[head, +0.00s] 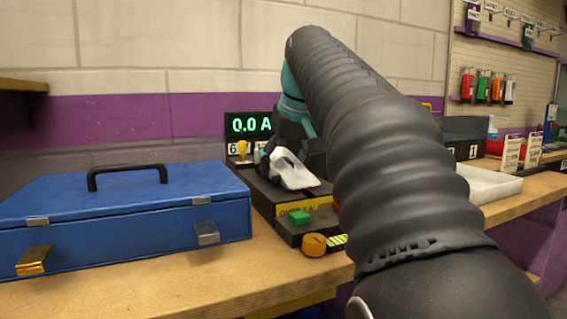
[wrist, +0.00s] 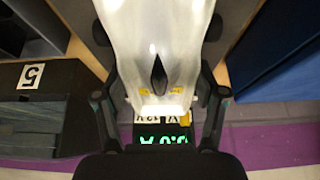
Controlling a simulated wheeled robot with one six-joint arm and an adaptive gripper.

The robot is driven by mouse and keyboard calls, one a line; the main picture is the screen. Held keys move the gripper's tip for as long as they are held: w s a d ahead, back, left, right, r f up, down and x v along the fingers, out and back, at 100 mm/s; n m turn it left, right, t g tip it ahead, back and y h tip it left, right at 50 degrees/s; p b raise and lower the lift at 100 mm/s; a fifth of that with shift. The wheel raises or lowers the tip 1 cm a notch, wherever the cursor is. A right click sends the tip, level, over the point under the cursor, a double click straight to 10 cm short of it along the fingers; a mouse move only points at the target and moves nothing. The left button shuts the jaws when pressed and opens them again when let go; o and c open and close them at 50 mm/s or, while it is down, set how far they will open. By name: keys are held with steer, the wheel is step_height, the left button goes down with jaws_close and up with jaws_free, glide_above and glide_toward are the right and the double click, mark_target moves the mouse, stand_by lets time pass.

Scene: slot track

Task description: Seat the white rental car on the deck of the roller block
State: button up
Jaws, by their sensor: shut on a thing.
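The white car (head: 292,172) is over the dark roller block (head: 265,193) in the head view, its near end pointing down to the right. I cannot tell whether it touches the deck, which it partly hides. The car (wrist: 155,35) fills the upper middle of the wrist view, with a dark opening in its body. My gripper (wrist: 162,88) is shut on the car, a dark finger on each side. In the head view my gripper (head: 270,160) shows behind the car, partly hidden by my arm.
A display (head: 249,125) reading 0.0 A stands behind the block. A green button (head: 299,217) and orange knob (head: 313,244) are in front. A blue case (head: 120,215) stands left. A white tray (head: 487,184) and dark box numbered 1 (head: 465,134) are right.

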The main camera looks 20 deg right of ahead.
stand_by(0.3)
steer(key=o, duration=1.4)
steer(key=shift+f, duration=0.1)
steer(key=shift+r+p, duration=1.4)
steer(key=shift+r, duration=3.65)
